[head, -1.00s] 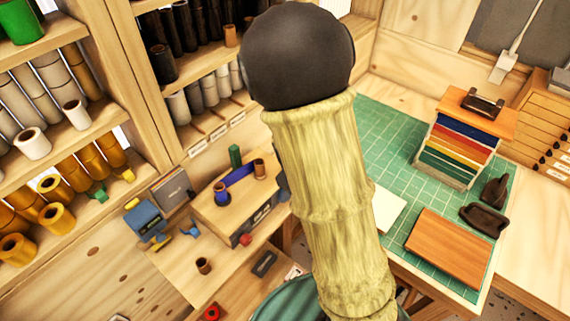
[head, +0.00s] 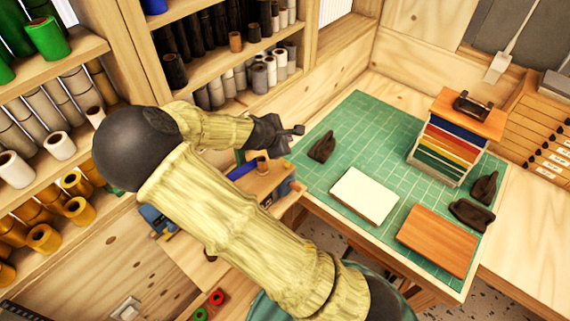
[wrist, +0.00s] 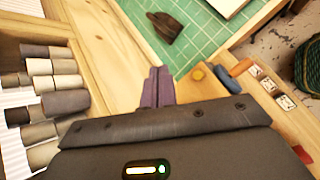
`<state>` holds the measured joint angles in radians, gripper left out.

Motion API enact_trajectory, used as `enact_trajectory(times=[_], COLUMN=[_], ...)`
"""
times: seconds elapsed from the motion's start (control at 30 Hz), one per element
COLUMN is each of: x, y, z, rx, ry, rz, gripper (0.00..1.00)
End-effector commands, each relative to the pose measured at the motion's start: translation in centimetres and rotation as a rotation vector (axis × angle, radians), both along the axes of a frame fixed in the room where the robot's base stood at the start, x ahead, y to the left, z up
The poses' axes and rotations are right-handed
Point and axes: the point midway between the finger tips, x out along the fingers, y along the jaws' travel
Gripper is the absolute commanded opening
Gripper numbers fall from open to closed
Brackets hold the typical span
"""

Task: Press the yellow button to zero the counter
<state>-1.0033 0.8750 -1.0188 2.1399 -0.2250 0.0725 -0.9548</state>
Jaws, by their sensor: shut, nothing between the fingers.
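My gripper (head: 296,130) is shut and empty, held above the left edge of the green mat near the foil machine. In the wrist view its dark purple fingers (wrist: 159,72) lie together. The blue counter-like device (head: 155,219) is mostly hidden behind my arm in the head view. I cannot make out a yellow button on it. I cannot tell whether this disc is the button.
The foil machine's wooden top (head: 270,184) carries a brown roll (head: 262,165) and blue foil. The green mat (head: 330,120) holds a white pad (head: 364,195), a brown board (head: 437,241) and a rack (head: 447,150). Shelves of rolls (head: 60,146) stand at left.

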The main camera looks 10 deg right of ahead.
Motion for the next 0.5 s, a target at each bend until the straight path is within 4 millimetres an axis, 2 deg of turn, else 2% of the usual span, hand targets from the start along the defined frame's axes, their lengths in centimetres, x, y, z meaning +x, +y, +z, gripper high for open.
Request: enact_trajectory(times=[0.27, 0.5], x=[0.0, -0.1], y=[0.4, 0.2], z=[-0.9, -3.6], rx=[0.002, 0.003], ry=[0.0, 0.0], rz=[0.006, 0.001], gripper=[0.0, 0.0])
